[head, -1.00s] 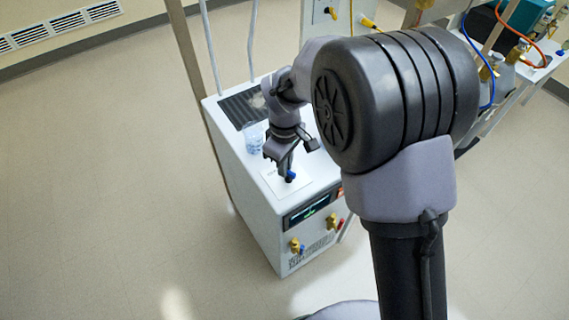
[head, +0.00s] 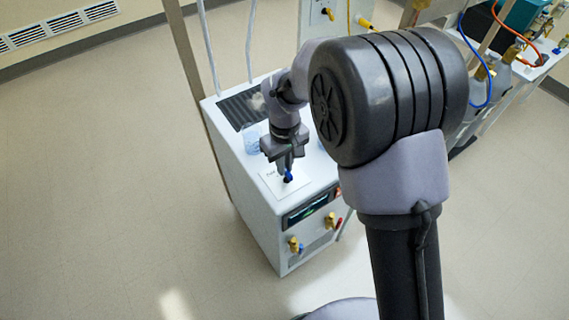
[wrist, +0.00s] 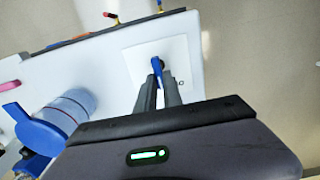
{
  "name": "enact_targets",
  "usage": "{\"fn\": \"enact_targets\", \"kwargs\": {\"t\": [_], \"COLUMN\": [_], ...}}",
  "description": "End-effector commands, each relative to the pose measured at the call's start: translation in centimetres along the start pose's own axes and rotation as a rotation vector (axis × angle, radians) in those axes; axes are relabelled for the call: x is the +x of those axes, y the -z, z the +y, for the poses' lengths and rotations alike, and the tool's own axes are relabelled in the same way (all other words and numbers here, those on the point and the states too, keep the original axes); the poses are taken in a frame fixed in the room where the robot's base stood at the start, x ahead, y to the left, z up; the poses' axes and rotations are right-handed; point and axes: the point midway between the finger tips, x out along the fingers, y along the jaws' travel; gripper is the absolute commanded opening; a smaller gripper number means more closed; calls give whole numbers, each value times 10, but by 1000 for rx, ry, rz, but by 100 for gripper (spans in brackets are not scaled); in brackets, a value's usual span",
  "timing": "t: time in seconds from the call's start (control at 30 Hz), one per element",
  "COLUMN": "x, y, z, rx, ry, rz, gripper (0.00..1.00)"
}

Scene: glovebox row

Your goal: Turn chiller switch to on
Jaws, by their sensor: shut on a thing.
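The chiller is a white box (head: 250,185) with a dark grille (head: 243,108) on its top and a lit display (head: 312,208) on its front. The chiller switch, a small blue lever with a dark base (head: 288,177), sits on a white label plate on the chiller top. It also shows in the wrist view (wrist: 157,63). My gripper (head: 286,168) points down at the switch. In the wrist view its two fingers (wrist: 158,80) are closed on the blue lever. The fingers hide part of the lever, and the label's words are too small to read.
Brass fittings (head: 295,245) stick out of the chiller's front. The floor at left is clear.

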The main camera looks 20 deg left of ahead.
Motion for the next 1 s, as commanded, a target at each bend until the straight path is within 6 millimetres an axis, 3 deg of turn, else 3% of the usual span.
{"fn": "enact_targets", "kwargs": {"t": [0.2, 0.23, 0.33, 0.67, 0.77, 1.0], "x": [0, 0, 0, -3, -21, -104], "y": [0, 0, 0, 0, 1, 1], "z": [0, 0, 0, 0, 0, 0], "rx": [-1, -1, -1, -1, -1, 0], "ry": [-1, -1, 0, 0, -2, -1], "rz": [2, 2, 1, 1, 3, 4], "gripper": [0, 13, 32, 33, 33, 33]}}
